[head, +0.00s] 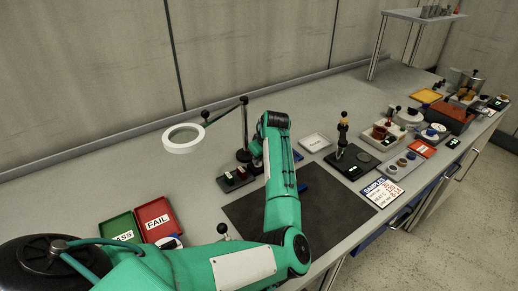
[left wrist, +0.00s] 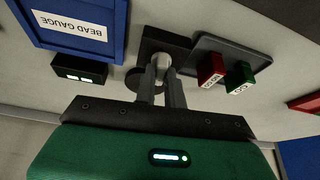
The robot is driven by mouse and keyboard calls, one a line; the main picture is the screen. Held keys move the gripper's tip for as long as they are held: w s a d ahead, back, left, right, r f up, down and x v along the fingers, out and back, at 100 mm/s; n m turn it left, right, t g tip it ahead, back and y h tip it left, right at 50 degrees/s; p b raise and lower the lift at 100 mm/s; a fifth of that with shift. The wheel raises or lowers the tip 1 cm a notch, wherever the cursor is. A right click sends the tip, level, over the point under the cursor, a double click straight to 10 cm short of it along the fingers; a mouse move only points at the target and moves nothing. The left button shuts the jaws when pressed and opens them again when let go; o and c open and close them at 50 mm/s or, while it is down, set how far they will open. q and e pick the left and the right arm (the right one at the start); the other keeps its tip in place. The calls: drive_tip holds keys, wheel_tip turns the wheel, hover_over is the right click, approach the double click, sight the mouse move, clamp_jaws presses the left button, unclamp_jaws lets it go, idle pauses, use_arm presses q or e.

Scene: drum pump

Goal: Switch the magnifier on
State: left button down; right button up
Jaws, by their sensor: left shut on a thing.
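The magnifier (head: 184,138) is a white ring lens on a jointed dark arm, upper left of centre in the head view. Its upright post stands on a round dark base beside my left arm. My left gripper (head: 257,150) is by that base, mostly hidden behind my green arm. In the left wrist view my left gripper (left wrist: 160,90) is shut on a pale rounded knob (left wrist: 161,62) above a dark plate (left wrist: 160,40). I cannot tell whether the magnifier is lit. My right gripper does not show.
A dark stand with red and green gauge blocks (left wrist: 225,72) is close beside the gripper. A blue BEAD GAUGE tray (left wrist: 75,22) and a small black box with a green display (left wrist: 80,70) lie opposite. The red FAIL tray (head: 157,219) and dark mat (head: 340,215) are nearer the front.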

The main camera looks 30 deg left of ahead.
use_arm(q)
drive_tip(key=m+t+p, duration=0.1)
drive_tip(key=m+p, duration=0.1)
drive_tip(key=p, duration=0.1)
drive_tip(key=m+h+p, duration=0.1)
drive_tip(key=m+p, duration=0.2)
drive_tip(key=p, duration=0.1)
drive_tip(key=m+t+p, duration=0.1)
drive_tip(key=m+p, duration=0.2)
drive_tip(key=p, duration=0.1)
drive_tip(key=shift+s+a+r+t+h, duration=0.2)
drive_tip(key=shift+r+t+h, duration=0.1)
drive_tip(key=shift+r+h, duration=0.1)
drive_tip(key=shift+f+m+h+p, duration=0.3)
drive_tip(key=shift+m+h+p, duration=0.1)
drive_tip(key=shift+m+p, duration=0.8)
drive_tip(key=c, duration=1.5)
unclamp_jaws()
drive_tip(key=b+v, duration=0.1)
drive_tip(key=v, duration=0.6)
drive_tip(key=b+v, duration=0.1)
drive_tip(key=v, duration=0.5)
drive_tip(key=shift+s+r+b, duration=0.3)
drive_tip(key=shift+s+b, duration=0.05)
drive_tip(key=shift+b, duration=0.05)
